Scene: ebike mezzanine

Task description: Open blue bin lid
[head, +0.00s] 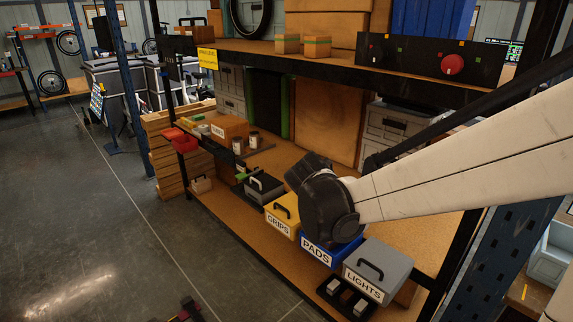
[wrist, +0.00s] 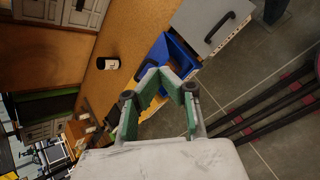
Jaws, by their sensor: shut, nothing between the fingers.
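The blue bin labelled PADS (head: 318,252) sits on the lower shelf between the yellow GRIPS bin and the grey LIGHTS bin. My arm's dark wrist covers its top in the head view. In the wrist view the blue bin (wrist: 182,52) shows just beyond the fingertips, partly hidden by them.
The grey LIGHTS bin (head: 378,268) with a black handle stands close on the right, the yellow GRIPS bin (head: 282,215) on the left. A dark grey bin (head: 263,187) is further left. The upper shelf (head: 340,62) overhangs behind. Floor (head: 90,230) in front is mostly free.

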